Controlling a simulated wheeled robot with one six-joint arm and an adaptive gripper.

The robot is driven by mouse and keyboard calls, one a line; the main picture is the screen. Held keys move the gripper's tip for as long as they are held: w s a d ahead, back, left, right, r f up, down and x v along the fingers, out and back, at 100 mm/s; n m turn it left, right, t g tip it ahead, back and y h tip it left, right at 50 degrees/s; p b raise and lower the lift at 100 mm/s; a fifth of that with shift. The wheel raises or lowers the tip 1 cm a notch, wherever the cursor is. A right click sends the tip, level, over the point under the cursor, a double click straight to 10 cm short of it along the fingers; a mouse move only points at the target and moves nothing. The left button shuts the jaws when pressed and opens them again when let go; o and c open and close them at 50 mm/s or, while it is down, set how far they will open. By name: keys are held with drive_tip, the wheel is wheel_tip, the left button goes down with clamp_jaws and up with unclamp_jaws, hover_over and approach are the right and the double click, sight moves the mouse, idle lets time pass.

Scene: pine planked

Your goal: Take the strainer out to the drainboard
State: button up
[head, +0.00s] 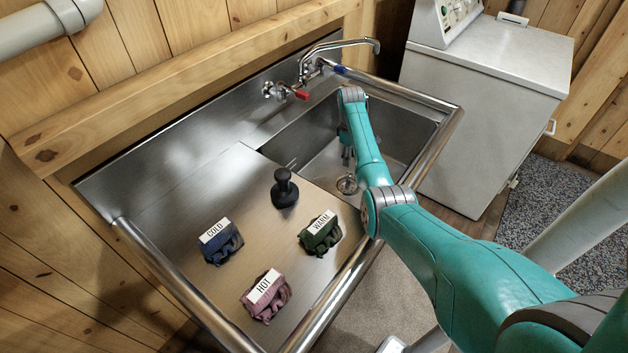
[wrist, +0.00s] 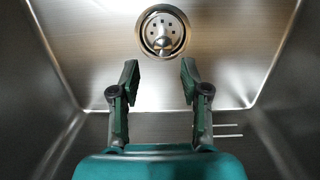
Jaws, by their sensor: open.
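The strainer (head: 347,185) is a round metal piece with small dark holes and a central knob, seated in the drain on the floor of the sink basin. In the wrist view the strainer (wrist: 163,31) lies beyond my fingertips, near the top middle. My gripper (wrist: 159,78) is open and empty, its two fingers apart, with bare basin floor showing between them. In the head view my gripper (head: 348,158) points down inside the basin, above the strainer and partly hidden by my arm. The drainboard (head: 175,190) is the flat steel surface left of the basin.
On the drainboard stand a black knobbed stopper (head: 285,188) and cloths labelled COLD (head: 220,245), WARM (head: 321,235) and HOT (head: 266,298). Its back left is clear. A faucet (head: 335,50) is behind the basin. A tubular rail (head: 335,295) edges the front.

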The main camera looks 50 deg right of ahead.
sight(349, 173)
drive_tip(key=shift+a+f, duration=0.1)
drive_tip(key=shift+f, duration=0.25)
drive_tip(key=f, duration=0.4)
drive_tip(key=shift+a+f, duration=0.15)
drive_tip(key=shift+a, duration=0.05)
drive_tip(key=shift+s+d+f, duration=0.1)
drive_tip(key=shift+s+f, duration=0.05)
drive_tip(key=shift+f, duration=1.4)
drive_tip(key=shift+s+d+f, duration=0.1)
drive_tip(key=shift+f, duration=1.45)
clamp_jaws()
